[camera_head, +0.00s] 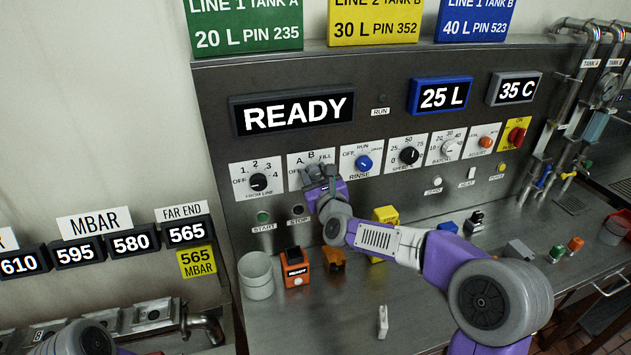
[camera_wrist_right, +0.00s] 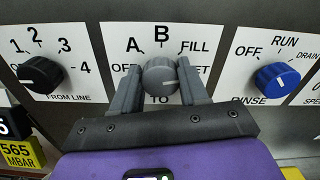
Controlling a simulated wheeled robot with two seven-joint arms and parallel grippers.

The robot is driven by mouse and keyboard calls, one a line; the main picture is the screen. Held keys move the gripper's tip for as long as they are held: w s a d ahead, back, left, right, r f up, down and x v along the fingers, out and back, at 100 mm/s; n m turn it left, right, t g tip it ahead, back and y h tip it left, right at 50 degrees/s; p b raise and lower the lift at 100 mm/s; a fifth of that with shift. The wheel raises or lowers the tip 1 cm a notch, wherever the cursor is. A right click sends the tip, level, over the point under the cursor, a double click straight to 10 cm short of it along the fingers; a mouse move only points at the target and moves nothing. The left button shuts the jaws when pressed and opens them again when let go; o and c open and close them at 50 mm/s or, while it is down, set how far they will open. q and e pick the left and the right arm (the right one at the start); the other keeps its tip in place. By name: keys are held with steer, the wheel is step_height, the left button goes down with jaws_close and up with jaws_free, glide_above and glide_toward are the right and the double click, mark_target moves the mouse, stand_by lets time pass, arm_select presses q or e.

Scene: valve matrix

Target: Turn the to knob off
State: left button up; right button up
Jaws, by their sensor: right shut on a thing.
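The TO knob (camera_wrist_right: 160,76) is a round grey dial on a white plate marked OFF, A, B, FILL and SET in the right wrist view. My right gripper (camera_head: 318,176) reaches the panel and hides most of this knob in the head view. In the right wrist view its two grey fingers stand on either side of the knob, shut on it. My left gripper is not in view; only a part of my left arm shows at the lower left of the head view.
The black FROM LINE knob (camera_head: 258,183) is left of the TO plate, and the blue RINSE knob (camera_head: 364,162) is right of it. START (camera_head: 264,217) and STOP (camera_head: 298,209) buttons are below.

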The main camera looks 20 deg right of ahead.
steer(key=n+b, duration=0.2)
steer(key=shift+f+n, duration=0.2)
steer(key=shift+n, duration=0.2)
steer(key=n+b, duration=0.2)
steer(key=n, duration=0.1)
steer(key=shift+a+n, duration=0.15)
steer(key=shift+n, duration=0.15)
steer(key=n+b, duration=0.1)
steer(key=n, duration=0.2)
steer(key=shift+n+b, duration=0.3)
steer(key=n, duration=0.3)
steer(key=shift+n, duration=0.4)
steer(key=n, duration=0.9)
steer(key=shift+f+n, duration=0.1)
steer(key=shift+n, duration=0.3)
steer(key=n+p, duration=0.1)
steer(key=n, duration=0.4)
steer(key=shift+f+p, duration=0.1)
steer(key=shift+p, duration=0.2)
steer(key=n, duration=0.4)
steer(key=shift+d+n+p, duration=0.2)
steer(key=shift+n+p, duration=0.1)
steer(key=shift+p, duration=0.1)
steer(key=shift+n, duration=0.3)
